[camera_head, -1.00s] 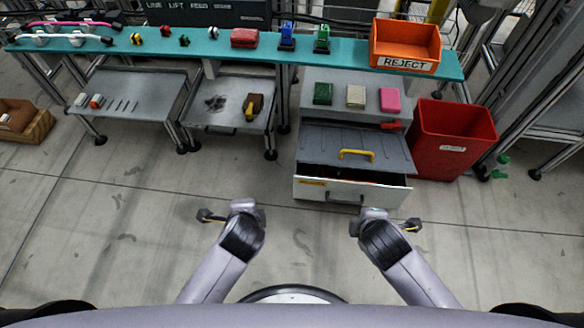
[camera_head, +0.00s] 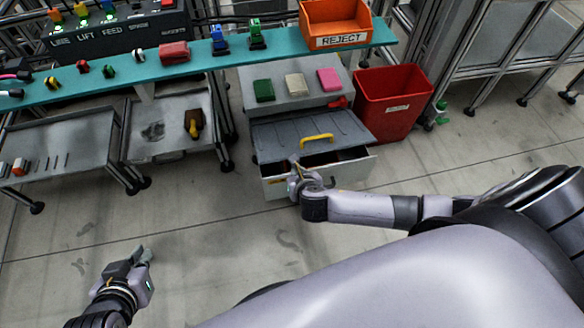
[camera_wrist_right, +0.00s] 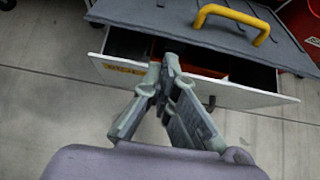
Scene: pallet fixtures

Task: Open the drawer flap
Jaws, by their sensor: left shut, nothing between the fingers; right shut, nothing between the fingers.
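The grey drawer flap (camera_head: 350,127) lies down over the back part of the drawer, with a yellow handle (camera_head: 316,138) on it. The white drawer front (camera_head: 352,173) stands out from the cabinet, leaving a dark gap behind it. My right gripper (camera_head: 297,167) is shut and empty at the drawer front's left part. In the right wrist view its fingertips (camera_wrist_right: 170,62) overlap the gap, below the flap (camera_wrist_right: 190,30) and apart from the handle (camera_wrist_right: 232,20). I cannot tell whether they touch the drawer. My left gripper (camera_head: 143,254) is shut and empty, low over the floor, far from the drawer.
Something orange-red (camera_wrist_right: 165,50) shows inside the drawer. Green, white and pink blocks (camera_head: 328,79) lie on the cabinet's top. A red bin (camera_head: 390,105) stands right of it. An orange REJECT box (camera_head: 338,38) sits on the teal shelf. The floor in front is clear.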

